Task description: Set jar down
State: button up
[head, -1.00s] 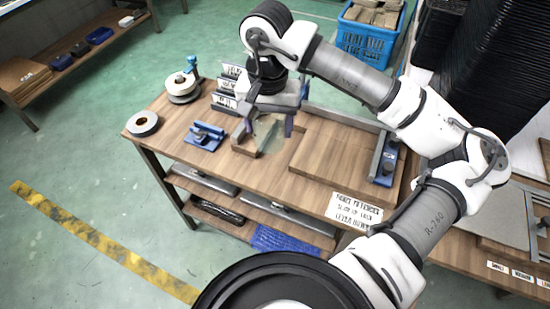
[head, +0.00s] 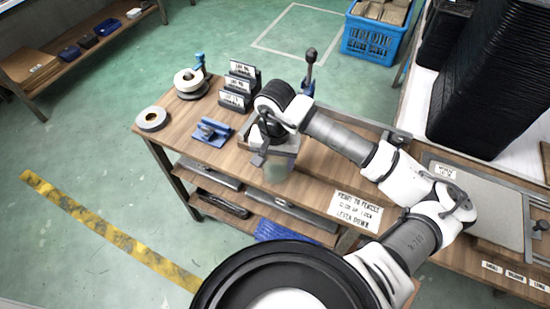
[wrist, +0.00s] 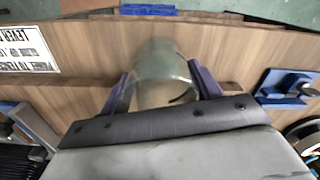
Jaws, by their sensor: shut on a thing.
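The jar is a clear, greenish see-through vessel. In the wrist view the jar (wrist: 163,70) stands between the two purple-grey fingers of my gripper (wrist: 163,88), which are shut on its sides. In the head view the jar (head: 278,172) shows below my gripper (head: 275,158), over the front part of the wooden bench (head: 178,125). My wrist hides its upper part there. I cannot tell whether its base touches the wood.
A blue fixture (head: 211,131) and a tape roll (head: 152,118) lie to the left. Labelled card holders (head: 240,84) stand behind. A white sign (head: 355,209) lies at the front edge, right of the jar. Bare wood lies between jar and fixture.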

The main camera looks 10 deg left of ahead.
jog(key=shift+f+b, duration=0.2)
jog(key=shift+b, duration=0.1)
jog(key=o, duration=1.2)
jog(key=shift+c, duration=0.2)
jog(key=shift+r, duration=0.1)
